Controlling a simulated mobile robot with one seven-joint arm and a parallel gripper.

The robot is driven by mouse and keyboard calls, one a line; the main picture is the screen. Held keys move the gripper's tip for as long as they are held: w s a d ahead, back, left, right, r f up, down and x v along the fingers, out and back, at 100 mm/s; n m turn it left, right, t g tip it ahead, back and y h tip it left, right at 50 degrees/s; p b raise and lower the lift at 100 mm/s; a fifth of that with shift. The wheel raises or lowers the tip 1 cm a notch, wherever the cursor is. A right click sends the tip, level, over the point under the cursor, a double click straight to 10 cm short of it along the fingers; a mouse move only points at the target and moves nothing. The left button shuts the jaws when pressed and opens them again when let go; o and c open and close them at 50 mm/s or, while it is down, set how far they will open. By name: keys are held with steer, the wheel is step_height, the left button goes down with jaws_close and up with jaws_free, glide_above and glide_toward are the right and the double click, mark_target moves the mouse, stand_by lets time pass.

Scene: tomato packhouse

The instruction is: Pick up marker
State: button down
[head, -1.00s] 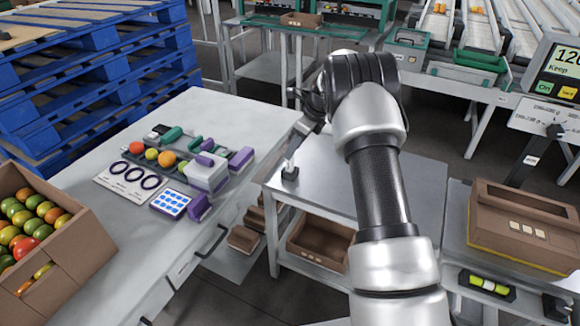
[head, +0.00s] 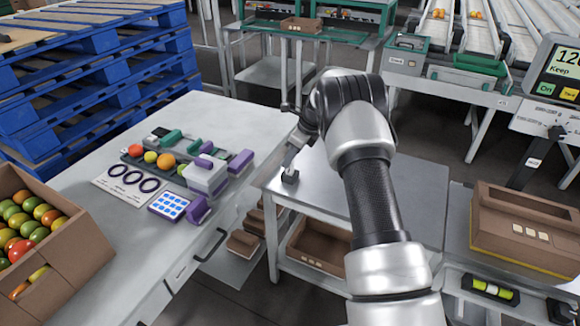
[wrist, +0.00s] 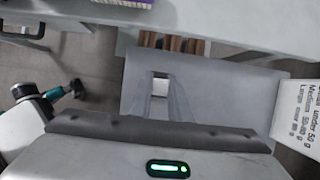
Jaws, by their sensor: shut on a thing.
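My gripper (head: 294,157) reaches down over the left end of a small grey metal table (head: 345,190). In the wrist view its two fingers (wrist: 160,98) are close together around a small pale piece with a dark top edge (wrist: 160,85). This piece is the likely marker, but most of it is hidden and I cannot read its shape. In the head view a small dark grey block (head: 290,177) shows at the fingertips, just above or on the metal table. I cannot tell whether it is part of the held thing or touches the table.
A white workbench (head: 225,120) on the left carries a ring card (head: 128,178), a blue-dotted purple-edged card (head: 170,205) and coloured tomatoes. A tomato crate (head: 75,260) stands at its front left. A cardboard box (head: 520,245) is at right. Most of the metal table is clear.

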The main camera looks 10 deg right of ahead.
steer(key=shift+r, duration=0.1)
step_height(320, 180, up, 9)
steer(key=shift+r+p, duration=0.2)
steer(key=shift+p, duration=0.95)
steer(key=shift+r+p, duration=2.5)
steer(key=shift+r, duration=0.25)
